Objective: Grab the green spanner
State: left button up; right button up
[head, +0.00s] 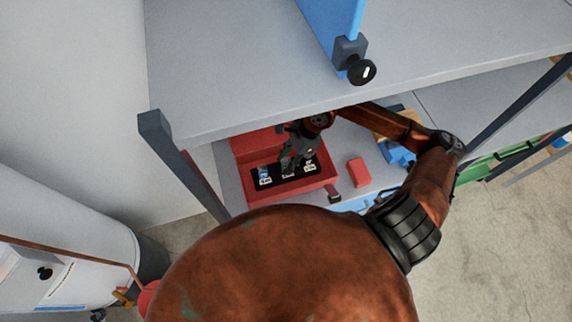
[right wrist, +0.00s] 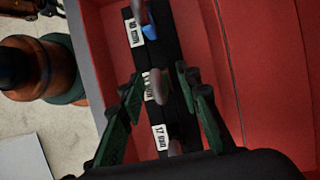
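In the head view, a red open toolbox (head: 262,198) on the shelf under the top board holds a black insert (head: 247,183) with white size labels. My right gripper (head: 287,163) reaches down into it. In the right wrist view, my right gripper (right wrist: 163,84) has its dark green fingers apart, either side of a grey tool end (right wrist: 158,86) in the black insert. I cannot tell if they touch it. A blue tool end (right wrist: 150,30) is by the "10 mm" label, another tool end (right wrist: 175,147) by the "17 mm" label. I cannot make out a green spanner. My left gripper is not in view.
The grey top board (head: 240,70) overhangs the toolbox, and a dark post (head: 180,163) stands at its left. A red block (head: 358,172) and blue items (head: 397,154) lie to the right. A blue panel (head: 330,20) stands on the top board.

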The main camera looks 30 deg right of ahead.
grip_shut()
dwell(0.3)
dwell(0.4)
